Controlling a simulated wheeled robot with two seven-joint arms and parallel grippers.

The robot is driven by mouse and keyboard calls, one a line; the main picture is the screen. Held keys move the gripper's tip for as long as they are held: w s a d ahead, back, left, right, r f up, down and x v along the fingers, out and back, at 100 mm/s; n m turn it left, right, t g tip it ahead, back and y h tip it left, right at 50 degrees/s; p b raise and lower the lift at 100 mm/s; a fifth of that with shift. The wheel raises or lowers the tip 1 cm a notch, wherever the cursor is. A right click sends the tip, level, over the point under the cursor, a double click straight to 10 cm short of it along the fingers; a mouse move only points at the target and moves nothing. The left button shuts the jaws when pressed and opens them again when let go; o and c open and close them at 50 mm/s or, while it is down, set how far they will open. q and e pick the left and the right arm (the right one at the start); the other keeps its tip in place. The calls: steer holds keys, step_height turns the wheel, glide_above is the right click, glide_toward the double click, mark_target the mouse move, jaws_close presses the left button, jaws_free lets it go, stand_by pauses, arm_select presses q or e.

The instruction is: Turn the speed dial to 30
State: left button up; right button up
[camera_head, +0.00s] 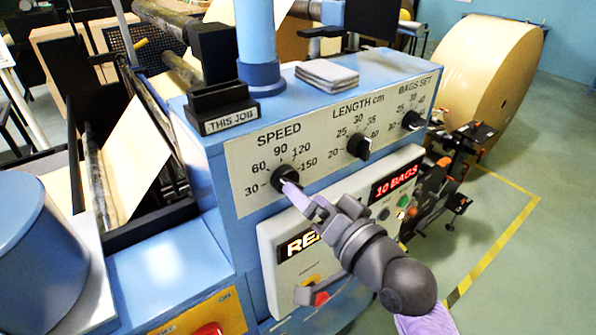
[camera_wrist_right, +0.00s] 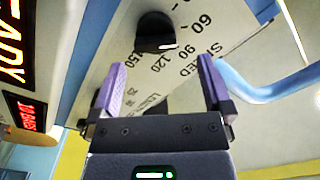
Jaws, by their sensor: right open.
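The speed dial (camera_head: 284,178) is a black round knob on the white scale panel of the blue machine, with marks from 30 to 150 around it. In the right wrist view the dial (camera_wrist_right: 155,30) shows a small white mark that seems to point between 90 and 120. My right gripper (camera_head: 299,197) is just in front of the dial, and its near finger partly covers it in the head view. In the wrist view the lavender fingers (camera_wrist_right: 160,68) are apart with nothing between them, and the dial lies beyond their tips. My left gripper is not in view.
The length dial (camera_head: 359,147) and the bags-set dial (camera_head: 412,121) sit to the right on the same panel. Below are a lit display panel (camera_head: 330,217) and coloured buttons. A "THIS JOB" holder (camera_head: 226,108) and a grey stack (camera_head: 327,75) stand on top.

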mark_target(294, 182)
steer(key=x, duration=0.4)
steer(key=shift+w+a+f, duration=0.1)
steer(key=shift+w, duration=0.35)
steer(key=shift+w, duration=0.1)
steer(key=c, duration=1.3)
